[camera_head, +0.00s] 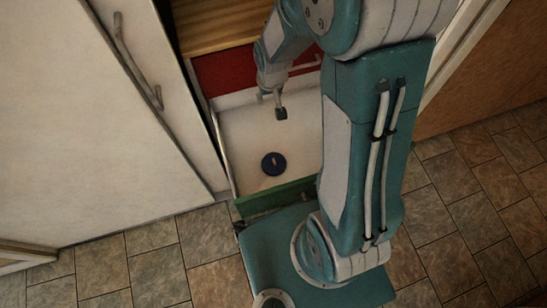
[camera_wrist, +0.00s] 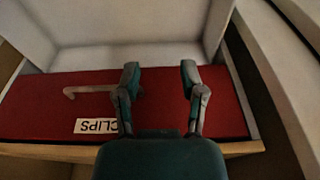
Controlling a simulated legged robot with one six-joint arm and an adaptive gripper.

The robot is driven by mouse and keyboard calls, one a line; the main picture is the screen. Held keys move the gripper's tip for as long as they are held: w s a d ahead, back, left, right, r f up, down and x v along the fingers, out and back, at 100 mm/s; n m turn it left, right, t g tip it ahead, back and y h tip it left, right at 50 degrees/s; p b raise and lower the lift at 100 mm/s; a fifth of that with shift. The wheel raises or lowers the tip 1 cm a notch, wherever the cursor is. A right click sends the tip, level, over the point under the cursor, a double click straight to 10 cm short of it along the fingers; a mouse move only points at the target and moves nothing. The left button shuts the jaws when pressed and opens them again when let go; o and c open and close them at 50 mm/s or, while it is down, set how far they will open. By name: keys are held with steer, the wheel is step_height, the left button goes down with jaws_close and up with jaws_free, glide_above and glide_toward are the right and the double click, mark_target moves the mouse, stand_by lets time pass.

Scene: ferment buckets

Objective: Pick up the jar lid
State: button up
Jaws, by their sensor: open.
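The jar lid (camera_head: 273,163) is a round dark blue disc with a small light mark or knob at its middle. It lies on the white floor of an open drawer (camera_head: 300,135), near the drawer's green front. My gripper (camera_head: 272,104) is over the far part of this drawer, apart from the lid and farther back than it. In the wrist view my gripper (camera_wrist: 160,76) has its two fingers spread with nothing between them. The lid does not show in the wrist view.
The green drawer front (camera_head: 285,196) rises at the near edge. A white cabinet door (camera_head: 80,130) with a long handle is at left.

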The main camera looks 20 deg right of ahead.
step_height(320, 180, down, 11)
steer(key=g, duration=0.2)
glide_above(274, 161)
step_height(274, 161, down, 13)
steer(key=f, duration=0.5)
steer(key=shift+w+a+f, duration=0.25)
steer(key=shift+w+a, duration=0.1)
steer(key=f, duration=0.4)
steer(key=shift+s+d+f, duration=0.3)
steer(key=shift+s+d, duration=0.05)
steer(key=shift+f, duration=0.45)
jaws_close()
